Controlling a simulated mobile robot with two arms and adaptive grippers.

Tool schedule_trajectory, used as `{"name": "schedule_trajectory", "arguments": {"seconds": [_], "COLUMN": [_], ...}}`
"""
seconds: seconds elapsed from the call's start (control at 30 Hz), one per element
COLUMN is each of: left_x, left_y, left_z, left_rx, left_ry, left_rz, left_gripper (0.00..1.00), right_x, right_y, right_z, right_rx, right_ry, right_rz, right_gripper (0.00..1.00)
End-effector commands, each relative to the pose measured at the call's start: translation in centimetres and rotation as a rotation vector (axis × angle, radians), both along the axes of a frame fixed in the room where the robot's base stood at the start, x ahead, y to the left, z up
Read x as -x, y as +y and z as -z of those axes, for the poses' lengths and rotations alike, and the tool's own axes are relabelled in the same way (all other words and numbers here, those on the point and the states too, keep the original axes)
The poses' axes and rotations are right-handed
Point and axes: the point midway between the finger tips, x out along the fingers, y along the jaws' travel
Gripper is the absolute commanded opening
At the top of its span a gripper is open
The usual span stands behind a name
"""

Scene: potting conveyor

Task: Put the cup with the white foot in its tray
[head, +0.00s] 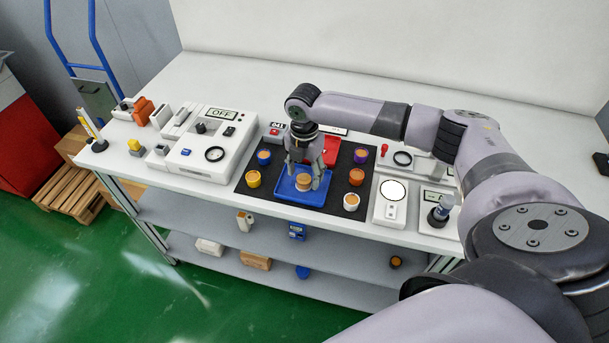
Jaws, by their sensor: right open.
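A blue tray (284,193) lies on the black mat near the table's front edge. A tan cup (303,182) stands in it. My right gripper (306,181) points down over this tray, open, with its fingers about the cup; I cannot tell whether they touch it. A cup with a white lower part (350,202) stands on the mat to the right of the blue tray. A red tray (330,152) lies behind, partly hidden by my gripper. My left gripper is not in view.
A white device (203,150) stands at left, a white scale-like device (390,206) at right. A shelf (225,226) is below.

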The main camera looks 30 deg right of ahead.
Motion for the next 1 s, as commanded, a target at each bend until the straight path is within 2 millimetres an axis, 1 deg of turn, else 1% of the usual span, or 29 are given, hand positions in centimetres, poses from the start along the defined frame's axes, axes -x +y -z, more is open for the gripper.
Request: {"name": "schedule_trajectory", "arguments": {"seconds": [0.03,0.3,0.4,0.5,0.6,0.7,1.0], "left_x": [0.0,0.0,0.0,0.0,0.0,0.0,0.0], "left_y": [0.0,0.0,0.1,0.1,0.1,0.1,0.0], "left_z": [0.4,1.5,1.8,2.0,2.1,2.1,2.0], "left_rx": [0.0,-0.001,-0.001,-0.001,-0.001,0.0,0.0], "left_ry": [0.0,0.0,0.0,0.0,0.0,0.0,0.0], "left_rz": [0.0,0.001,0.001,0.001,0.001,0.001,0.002], "left_gripper": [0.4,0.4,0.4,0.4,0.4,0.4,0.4], "right_x": [-0.1,-0.1,-0.1,-0.1,0.0,0.0,0.0], "right_y": [0.0,0.0,0.0,0.0,0.0,0.0,0.0], "right_z": [-0.8,-6.6,-8.4,-9.7,-10.5,-10.8,-10.8], "right_rx": [0.0,0.0,0.0,0.0,0.0,0.0,0.0], "right_ry": [-0.004,-0.006,-0.004,-0.004,-0.001,-0.001,0.0], "right_rz": [-0.001,0.0,-0.001,-0.001,0.0,0.0,0.0], "right_gripper": [0.55,0.55,0.55,0.55,0.55,0.55,0.55]}}
